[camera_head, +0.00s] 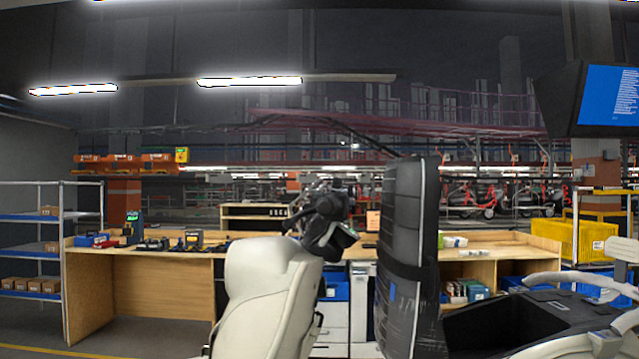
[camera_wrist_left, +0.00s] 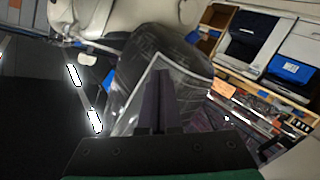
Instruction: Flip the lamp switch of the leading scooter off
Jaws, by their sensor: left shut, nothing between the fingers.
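A scooter at the right edge of the head view shows a pale handlebar (camera_head: 575,280) and a black body (camera_head: 525,320). A tall black panel in clear film with a strap (camera_head: 408,260) stands left of it; I cannot tell which scooter it belongs to. No lamp switch can be made out. My left gripper (camera_wrist_left: 160,102) is shut and empty in the left wrist view, in front of a dark film-wrapped surface (camera_wrist_left: 165,55); contact cannot be told. In the head view, a dark wrist-like part behind the pale rounded shape appears to be mine. My right gripper is out of view.
A wooden workbench (camera_head: 150,255) with small devices runs across the back. A shelf rack (camera_head: 62,260) stands at left, a yellow crate (camera_head: 585,240) at right. A monitor (camera_head: 605,97) hangs upper right. Floor at lower left is clear.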

